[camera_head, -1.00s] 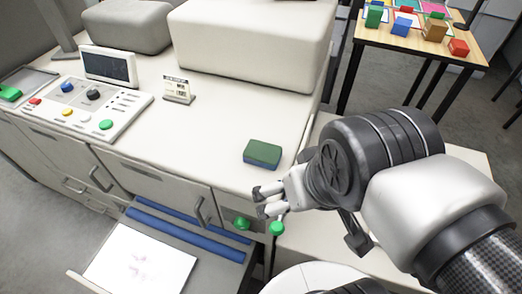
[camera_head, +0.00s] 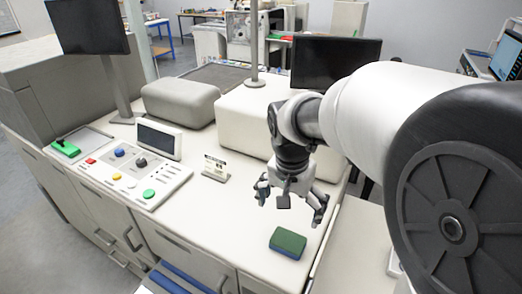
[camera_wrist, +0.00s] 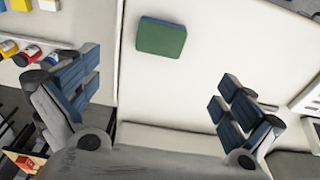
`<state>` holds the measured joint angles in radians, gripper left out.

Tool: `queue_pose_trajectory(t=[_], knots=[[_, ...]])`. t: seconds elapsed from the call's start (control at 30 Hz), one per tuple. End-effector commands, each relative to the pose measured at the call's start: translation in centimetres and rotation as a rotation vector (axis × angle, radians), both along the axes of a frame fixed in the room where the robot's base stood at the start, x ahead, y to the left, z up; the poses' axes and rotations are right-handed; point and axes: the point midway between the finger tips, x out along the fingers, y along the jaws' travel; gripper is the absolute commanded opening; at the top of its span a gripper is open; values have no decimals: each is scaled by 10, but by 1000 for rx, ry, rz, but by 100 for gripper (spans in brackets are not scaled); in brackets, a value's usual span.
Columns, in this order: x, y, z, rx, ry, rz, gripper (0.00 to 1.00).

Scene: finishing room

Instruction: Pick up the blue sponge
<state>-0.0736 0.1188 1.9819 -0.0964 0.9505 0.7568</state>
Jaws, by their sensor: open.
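The blue sponge (camera_head: 287,243) has a dark green top layer and a blue lower layer. It lies flat on the white counter near its front right edge. It also shows at the top of the wrist view (camera_wrist: 161,37), beyond the fingers and left of centre between them. My gripper (camera_head: 291,204) hangs pointing down above the counter, behind the sponge and apart from it. In the wrist view its two fingers (camera_wrist: 160,95) are spread wide with nothing between them.
Pale padded blocks (camera_head: 248,122) and a black monitor (camera_head: 334,63) are behind my gripper. The counter around the sponge is clear.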

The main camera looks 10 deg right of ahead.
Motion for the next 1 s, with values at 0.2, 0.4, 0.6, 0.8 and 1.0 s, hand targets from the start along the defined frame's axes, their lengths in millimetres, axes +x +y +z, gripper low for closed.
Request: queue_pose_trajectory(t=[0.2, 0.4, 0.6, 0.8, 1.0], knots=[[3, -4, -50, 0, 6, 0, 100], [7, -7, -91, 0, 5, 1, 100], [10, -8, -111, 0, 2, 2, 100], [13, -9, -128, 0, 4, 3, 100], [18, -11, -157, 0, 4, 3, 100]])
